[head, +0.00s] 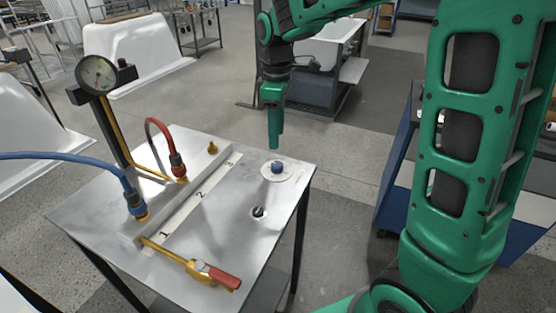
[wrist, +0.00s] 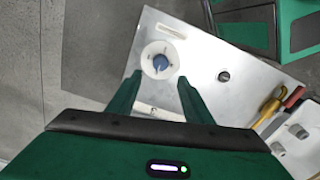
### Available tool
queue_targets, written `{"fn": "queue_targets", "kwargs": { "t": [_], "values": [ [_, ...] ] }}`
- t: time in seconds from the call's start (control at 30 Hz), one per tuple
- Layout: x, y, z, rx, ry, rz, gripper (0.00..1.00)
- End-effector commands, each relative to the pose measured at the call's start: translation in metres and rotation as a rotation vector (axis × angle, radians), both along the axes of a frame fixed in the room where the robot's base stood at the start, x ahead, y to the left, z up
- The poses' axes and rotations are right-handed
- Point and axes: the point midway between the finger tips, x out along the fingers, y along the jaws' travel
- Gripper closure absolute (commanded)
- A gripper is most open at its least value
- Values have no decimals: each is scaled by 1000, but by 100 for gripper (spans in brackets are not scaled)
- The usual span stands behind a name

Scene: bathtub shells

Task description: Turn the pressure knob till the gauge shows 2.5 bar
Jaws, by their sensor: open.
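The blue pressure knob (head: 277,167) sits on a round white dial plate near the right rear corner of the metal table (head: 222,240). In the wrist view the knob (wrist: 160,62) shows between and just ahead of my fingertips. My gripper (head: 275,147) points down above the knob, apart from it. Its two fingers (wrist: 158,78) are open with nothing between them. The round gauge (head: 96,74) stands on a post at the table's rear left. Its face and needle are visible, but too small to read a value.
A red hose (head: 157,125) and a blue hose (head: 75,157) end in couplings on the table. A brass valve with a red handle (head: 224,280) lies along the front. A small dark round fitting (head: 258,212) sits in front of the knob. White tub shells (head: 140,50) stand behind.

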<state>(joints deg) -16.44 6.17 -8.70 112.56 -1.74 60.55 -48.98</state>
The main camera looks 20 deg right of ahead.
Motion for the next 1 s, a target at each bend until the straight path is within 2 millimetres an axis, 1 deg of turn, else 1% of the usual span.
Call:
{"fn": "queue_targets", "kwargs": {
  "t": [0.3, 0.5, 0.7, 1.0],
  "values": [
    [-2, -2, -53, -1, 6, -6, 54],
    [-2, -3, -83, -1, 4, -8, 54],
    [-2, -3, -98, -1, 3, -8, 54],
    [-1, -3, -100, 0, 1, -8, 54]
  ]
}}
